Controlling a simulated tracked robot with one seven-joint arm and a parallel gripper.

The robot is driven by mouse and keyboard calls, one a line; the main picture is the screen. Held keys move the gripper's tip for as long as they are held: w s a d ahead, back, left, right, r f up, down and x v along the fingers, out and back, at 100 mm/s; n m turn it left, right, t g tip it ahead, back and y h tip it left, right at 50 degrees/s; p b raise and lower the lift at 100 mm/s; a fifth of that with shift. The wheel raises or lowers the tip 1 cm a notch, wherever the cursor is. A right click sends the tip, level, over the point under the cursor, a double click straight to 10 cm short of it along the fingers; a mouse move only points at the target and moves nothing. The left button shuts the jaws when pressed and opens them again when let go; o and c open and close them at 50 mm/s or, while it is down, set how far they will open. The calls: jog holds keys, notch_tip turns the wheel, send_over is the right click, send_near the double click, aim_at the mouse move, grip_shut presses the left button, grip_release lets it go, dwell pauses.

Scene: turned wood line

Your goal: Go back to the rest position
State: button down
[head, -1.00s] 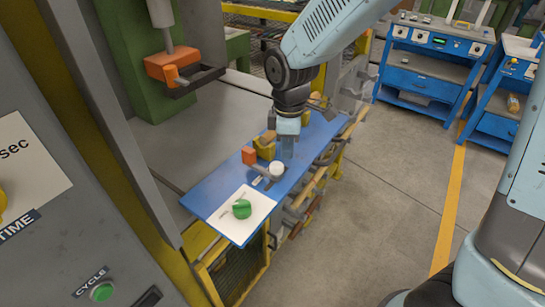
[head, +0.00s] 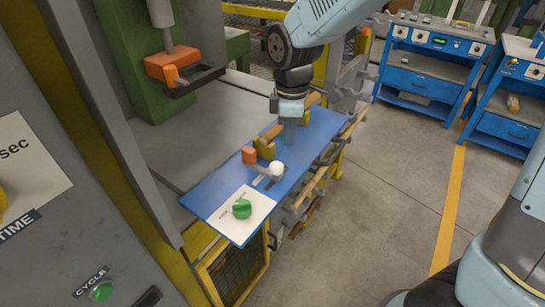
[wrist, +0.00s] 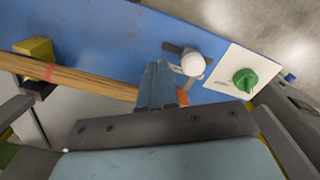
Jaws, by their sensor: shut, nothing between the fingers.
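My gripper (head: 290,128) hangs over the far half of the blue bench top (head: 215,188), fingers pointing down. Its fingers are shut and empty, and they show as a grey-blue pair in the wrist view (wrist: 156,84). A white knob on a lever (head: 276,167) stands nearer the front of the blue top, apart from the fingers. The wrist view shows the knob (wrist: 193,64) to the right of the fingertips. A wooden rod (wrist: 85,82) lies left of the fingers in the wrist view, beside a yellow block (wrist: 34,47).
A green dial (head: 242,209) sits on a white plate at the near end. A green press column (head: 135,60) rises at left. Blue benches (head: 430,75) stand back right; the floor between is clear.

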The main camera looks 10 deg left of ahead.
dwell(0.3)
jog(key=w+d+r+m+t, duration=0.1)
jog(key=d+r+m, duration=0.45)
jog(key=d, duration=0.45)
jog(key=s+d+r+m+t, duration=0.1)
jog(key=s+d+r+m, duration=0.2)
jog(key=d, duration=0.4)
jog(key=s+d+r+m+t, duration=0.2)
jog(key=s+d+r+m, duration=0.1)
jog(key=d+m, duration=0.3)
jog(key=s+d+r+m+t, duration=0.1)
jog(key=s+d+r+m, duration=0.2)
jog(key=d, duration=0.5)
jog(key=shift+s+d+r+m+t, duration=0.3)
jog(key=shift+s+r+m, duration=0.15)
jog(key=shift+m, duration=0.6)
jog(key=shift+a, duration=0.15)
